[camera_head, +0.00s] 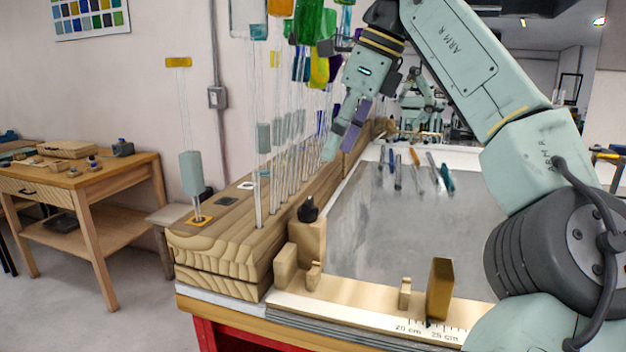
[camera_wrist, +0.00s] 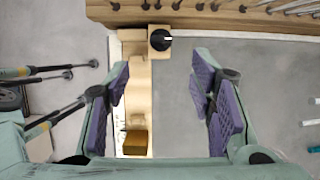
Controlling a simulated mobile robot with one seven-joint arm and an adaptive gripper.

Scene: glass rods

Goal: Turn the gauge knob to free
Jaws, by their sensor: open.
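The gauge knob (camera_head: 308,210) is a small black knob on top of a wooden block (camera_head: 308,240) at the near left corner of the grey work surface. In the wrist view the knob (camera_wrist: 160,40) shows a white pointer mark toward the right. My gripper (camera_head: 345,140) is open and empty, above and behind the knob in the head view. In the wrist view its purple-padded fingers (camera_wrist: 160,68) are spread, with the knob ahead between their lines, apart from both. No label for "free" is readable.
A wooden rack (camera_head: 225,225) holds several upright glass rods left of the knob. A ruler strip (camera_head: 380,312) with a brass block (camera_head: 440,290) runs along the front edge. Several tools (camera_head: 416,170) lie at the back; the middle of the grey surface (camera_head: 390,235) is clear.

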